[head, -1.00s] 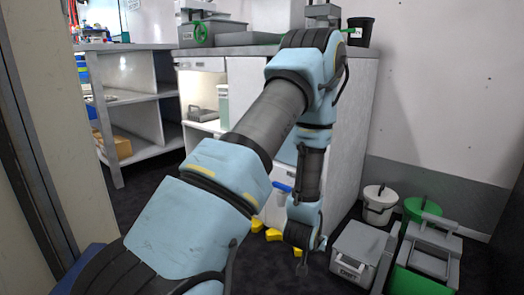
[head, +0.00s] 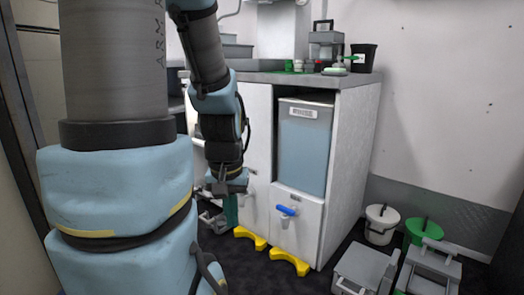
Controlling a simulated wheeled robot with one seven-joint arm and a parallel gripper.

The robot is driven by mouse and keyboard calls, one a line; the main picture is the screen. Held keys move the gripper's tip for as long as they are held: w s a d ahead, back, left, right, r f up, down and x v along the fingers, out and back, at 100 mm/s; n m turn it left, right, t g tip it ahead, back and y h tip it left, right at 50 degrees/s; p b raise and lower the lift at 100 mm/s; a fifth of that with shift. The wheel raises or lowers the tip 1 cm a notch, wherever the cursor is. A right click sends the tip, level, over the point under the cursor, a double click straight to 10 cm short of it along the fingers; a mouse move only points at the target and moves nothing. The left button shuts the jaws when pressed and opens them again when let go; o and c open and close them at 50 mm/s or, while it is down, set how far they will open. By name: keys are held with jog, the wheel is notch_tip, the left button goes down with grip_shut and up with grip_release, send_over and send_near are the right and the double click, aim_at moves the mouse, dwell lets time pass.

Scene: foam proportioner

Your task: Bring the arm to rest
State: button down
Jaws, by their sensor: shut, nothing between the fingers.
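My arm (head: 118,90) rises large on the left of the head view. It bends over at the top, and its forearm (head: 222,120) hangs down in front of the cabinet. My gripper (head: 220,198) is at its lower end, pointing down, shut and empty. It is small and dark in the picture, and it hangs in front of the cabinet's left part, apart from the blue tap. My arm hides the left part of the room.
The white cabinet (head: 345,160) holds a grey-blue tank (head: 303,145) above a blue tap (head: 287,210). Yellow floor pieces (head: 290,262) lie below. A grey box (head: 362,270), white bucket (head: 381,224) and green bucket (head: 423,232) stand right. A black bucket (head: 362,58) is on the countertop.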

notch_tip(320, 180, up, 36)
jog(key=p, duration=3.5)
jog(key=shift+r, duration=0.25)
